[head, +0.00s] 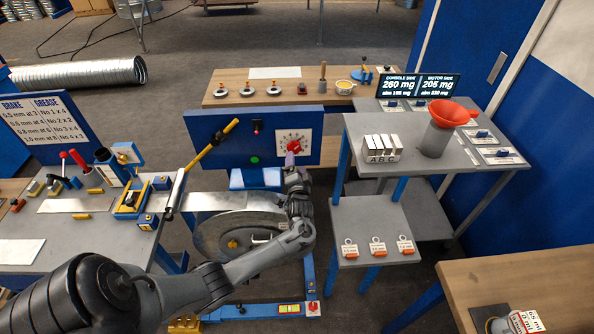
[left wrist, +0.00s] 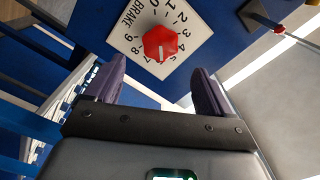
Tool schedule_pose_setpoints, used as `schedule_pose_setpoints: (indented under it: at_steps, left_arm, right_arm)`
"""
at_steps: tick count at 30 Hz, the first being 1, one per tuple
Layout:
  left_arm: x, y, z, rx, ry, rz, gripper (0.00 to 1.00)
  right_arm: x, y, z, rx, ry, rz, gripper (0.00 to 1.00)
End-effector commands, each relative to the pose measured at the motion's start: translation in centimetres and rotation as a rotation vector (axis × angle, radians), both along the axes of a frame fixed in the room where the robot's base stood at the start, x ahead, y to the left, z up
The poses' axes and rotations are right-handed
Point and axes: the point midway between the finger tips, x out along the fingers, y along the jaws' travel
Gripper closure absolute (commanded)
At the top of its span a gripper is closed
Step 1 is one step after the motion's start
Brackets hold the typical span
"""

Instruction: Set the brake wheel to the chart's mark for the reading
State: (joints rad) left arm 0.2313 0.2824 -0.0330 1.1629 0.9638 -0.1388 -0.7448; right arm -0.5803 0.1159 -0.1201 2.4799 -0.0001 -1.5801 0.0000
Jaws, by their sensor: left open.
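The brake wheel (head: 294,146) is a red knob on a white numbered dial plate, on the front of a blue panel (head: 220,128). In the left wrist view the wheel (left wrist: 160,43) shows a white line pointing down toward the gripper; the number at that end is not clear. My left gripper (head: 291,160) is open just in front of the dial. In the left wrist view its purple fingers (left wrist: 158,76) are spread either side, short of the wheel, with nothing between them. The brake and grease chart (head: 42,122) stands at the left, with rows by millimetres. My right gripper is not seen.
A yellow-tipped lever (head: 212,144) slants up left of the dial. A green button (head: 255,160) sits low on the panel. A grey table (head: 440,165) with a red funnel (head: 452,113) stands right. A dark screen (head: 420,85) reads 260 mg and 205 mg.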

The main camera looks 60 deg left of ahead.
Motion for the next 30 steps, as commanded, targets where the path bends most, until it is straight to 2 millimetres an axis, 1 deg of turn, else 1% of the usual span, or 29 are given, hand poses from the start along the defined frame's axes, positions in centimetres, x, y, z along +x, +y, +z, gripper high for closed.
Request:
schedule_pose_setpoints:
  at_steps: [1,3,9,23,26,29,30]
  left_arm:
    - [-0.4,-0.7,0.0,-0.002,0.000,-0.001,0.17]
    - [-0.8,-1.4,-0.1,-0.001,0.001,-0.002,0.17]
    - [-1.4,-2.5,0.0,0.000,0.001,-0.001,0.17]
    - [-1.5,-2.6,0.0,0.000,0.001,0.000,0.17]
    - [-1.9,-2.6,-0.6,0.000,0.013,0.000,0.17]
    - [-3.3,-2.7,-2.4,-0.003,0.047,0.000,0.17]
    - [-4.1,-2.8,-3.4,-0.004,0.067,-0.001,0.17]
  right_arm:
    - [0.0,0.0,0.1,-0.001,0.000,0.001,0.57]
    - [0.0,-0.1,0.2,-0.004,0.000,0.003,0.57]
    - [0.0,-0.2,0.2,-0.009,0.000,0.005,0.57]
    - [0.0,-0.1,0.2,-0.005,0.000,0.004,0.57]
    - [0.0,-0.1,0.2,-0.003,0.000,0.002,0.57]
    - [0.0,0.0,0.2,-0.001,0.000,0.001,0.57]
    - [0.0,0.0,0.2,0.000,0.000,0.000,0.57]
